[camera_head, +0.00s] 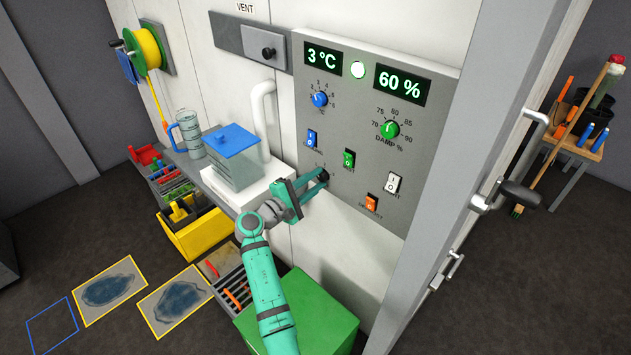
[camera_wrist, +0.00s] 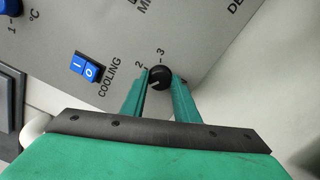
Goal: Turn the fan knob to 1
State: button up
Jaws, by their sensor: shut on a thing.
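The fan knob is a small black knob (camera_head: 323,175) low on the left side of the grey control panel (camera_head: 345,215). In the wrist view the knob (camera_wrist: 160,76) sits between my two teal fingertips, with the numbers 2 and 3 on the panel beyond it. The 1 is not visible there. A short pale mark shows on the knob's lower left face. My gripper (camera_head: 319,179) reaches the panel from the lower left and is shut on the knob. In the wrist view my gripper (camera_wrist: 162,79) has one finger on each side of it.
A blue COOLING switch (camera_head: 311,140), a green switch (camera_head: 348,159), an orange switch (camera_head: 371,202) and a white switch (camera_head: 392,183) are near the knob. A blue knob (camera_head: 319,99) and a green knob (camera_head: 389,129) are higher. A blue-lidded tank (camera_head: 232,160) stands left of my gripper.

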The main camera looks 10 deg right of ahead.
jog(key=shift+n, duration=0.4)
jog(key=o, duration=1.1)
jog(key=shift+c, duration=0.2)
jog(key=shift+a, duration=0.1)
jog(key=v, duration=1)
jog(key=shift+s+a, duration=0.2)
jog(key=shift+a, duration=0.15)
